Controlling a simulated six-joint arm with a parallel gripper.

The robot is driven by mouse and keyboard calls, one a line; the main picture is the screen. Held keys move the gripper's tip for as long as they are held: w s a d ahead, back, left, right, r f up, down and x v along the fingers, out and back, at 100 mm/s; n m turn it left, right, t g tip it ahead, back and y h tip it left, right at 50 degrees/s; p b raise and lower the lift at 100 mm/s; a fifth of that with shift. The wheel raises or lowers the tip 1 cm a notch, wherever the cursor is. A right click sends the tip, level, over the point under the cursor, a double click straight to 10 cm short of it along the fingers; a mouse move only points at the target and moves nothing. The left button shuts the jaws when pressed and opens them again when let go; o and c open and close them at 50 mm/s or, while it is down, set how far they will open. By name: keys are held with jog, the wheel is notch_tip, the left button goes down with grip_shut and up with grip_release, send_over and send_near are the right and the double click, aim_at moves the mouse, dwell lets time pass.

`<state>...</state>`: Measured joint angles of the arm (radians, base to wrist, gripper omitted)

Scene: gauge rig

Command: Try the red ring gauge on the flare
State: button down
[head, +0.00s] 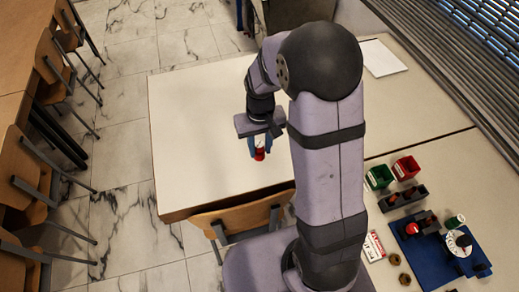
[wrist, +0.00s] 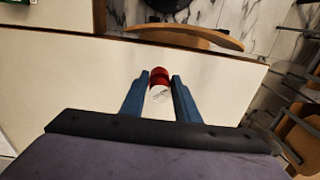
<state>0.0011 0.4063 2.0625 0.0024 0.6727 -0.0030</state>
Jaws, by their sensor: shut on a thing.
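My gripper (head: 263,147) has its two blue fingers closed on a small red thing (head: 259,154), which looks like the red ring gauge. In the wrist view the red thing (wrist: 159,77) sits between the fingertips (wrist: 160,82), with a pale marked patch just below it. It is over the bare far table, well away from the fixtures at right; its height above the table is hard to tell. Dark blocks with copper-coloured parts (head: 403,198) stand at right, but I cannot tell which part is the flare. Another red piece (head: 412,229) is on the blue board (head: 437,263).
A green bin (head: 380,176) and a red bin (head: 405,167) stand at right. A white dial (head: 459,241), a red-and-white card (head: 374,246) and brass-coloured nuts (head: 393,259) are nearby. A wooden chair (head: 238,217) is at the table's near edge. The far table is largely clear.

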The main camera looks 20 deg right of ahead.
aim_at(261, 145)
jog(key=shift+r, duration=0.1)
jog(key=shift+r+p, duration=2.8)
jog(key=shift+r, duration=0.15)
jog(key=shift+d, duration=0.15)
jog(key=s+d+f+m+b, duration=0.1)
jog(key=s+d+f+m, duration=0.15)
jog(key=d, duration=0.55)
jog(key=s+d+f+m+b, duration=0.1)
jog(key=s+d+m, duration=0.25)
jog(key=d, duration=0.45)
jog(key=s+d+f+m+b, duration=0.15)
jog(key=s+d, duration=0.25)
jog(key=d, duration=0.4)
jog(key=s+d+f+m+b, duration=0.15)
jog(key=s+d+m, duration=0.35)
jog(key=s+d, duration=0.5)
jog(key=s+d+f+m, duration=0.35)
jog(key=s+d, duration=0.35)
jog(key=s, duration=0.6)
jog(key=shift+n, duration=0.4)
jog(key=shift+s+d+r, duration=0.15)
jog(key=shift+d+r, duration=0.35)
jog(key=shift+d, duration=0.35)
jog(key=shift+s+d+r, duration=0.1)
jog(key=shift+d+r, duration=0.35)
jog(key=shift+d, duration=0.35)
jog(key=shift+s+d+r, duration=0.15)
jog(key=shift+d+r, duration=0.35)
jog(key=shift+d, duration=0.35)
